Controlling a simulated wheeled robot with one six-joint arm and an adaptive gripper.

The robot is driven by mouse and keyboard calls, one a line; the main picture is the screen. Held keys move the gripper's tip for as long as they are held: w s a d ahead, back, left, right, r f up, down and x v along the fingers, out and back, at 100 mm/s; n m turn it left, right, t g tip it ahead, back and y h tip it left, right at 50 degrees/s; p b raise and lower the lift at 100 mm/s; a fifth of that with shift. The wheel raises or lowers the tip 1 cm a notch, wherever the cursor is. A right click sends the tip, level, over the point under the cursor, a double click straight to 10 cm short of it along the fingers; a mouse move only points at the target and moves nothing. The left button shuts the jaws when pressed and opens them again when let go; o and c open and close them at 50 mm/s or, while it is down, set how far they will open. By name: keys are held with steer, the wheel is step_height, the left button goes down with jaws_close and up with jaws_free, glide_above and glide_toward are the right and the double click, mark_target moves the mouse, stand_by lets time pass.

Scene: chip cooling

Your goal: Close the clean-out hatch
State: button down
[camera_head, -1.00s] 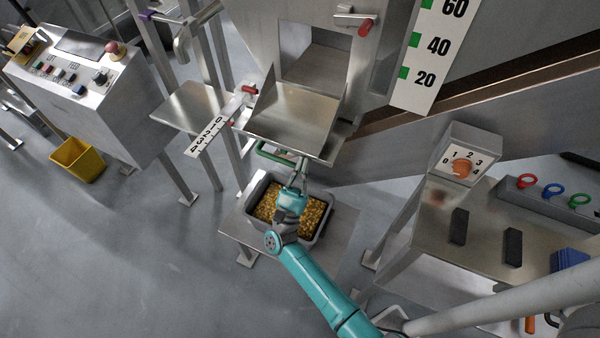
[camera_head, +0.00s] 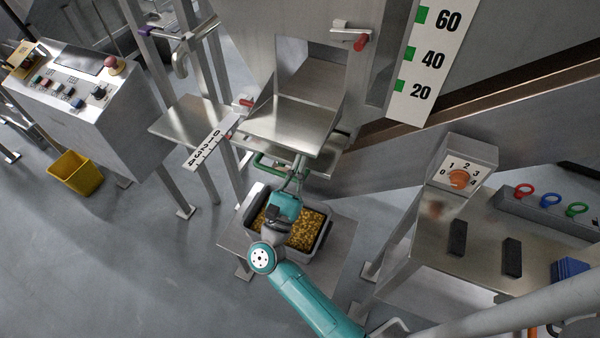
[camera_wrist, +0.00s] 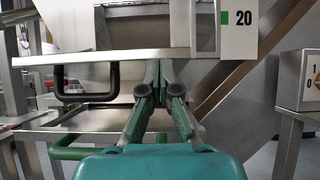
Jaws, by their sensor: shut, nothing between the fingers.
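The clean-out hatch (camera_head: 288,126) is a steel flap hanging open below a square opening in the machine's wall. It stands out nearly level, with side cheeks. In the wrist view the hatch (camera_wrist: 110,57) shows edge-on, with a black handle (camera_wrist: 85,97) on its underside. My gripper (camera_head: 301,163) is under the hatch's front edge, pointing up. In the wrist view my gripper (camera_wrist: 158,68) has its fingertips together, empty, right of the black handle and at the plate's edge. I cannot tell whether they touch it.
A grey bin (camera_head: 322,246) of yellow chips stands below the hatch on a low platform. A green bar (camera_head: 272,170) runs under the hatch, beside my gripper. A red-tipped latch (camera_head: 360,41) is above right of the opening. A numbered scale (camera_head: 209,143) is at left.

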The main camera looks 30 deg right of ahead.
steer(key=r+g+y, duration=0.1)
steer(key=r, duration=0.1)
steer(key=d+r+y, duration=0.1)
steer(key=r, duration=0.2)
steer(key=w+r+g+y, duration=0.1)
steer(key=r, duration=0.2)
steer(key=shift+d+r+g, duration=0.2)
steer(key=shift+d+g, duration=0.1)
steer(key=w+d+r+g+y, duration=0.2)
steer(key=w+d+r+y, duration=0.2)
steer(key=w+d+r, duration=0.4)
steer(key=shift+d+r+g, duration=0.3)
steer(key=shift+d+r, duration=1.25)
steer(key=shift+a, duration=0.1)
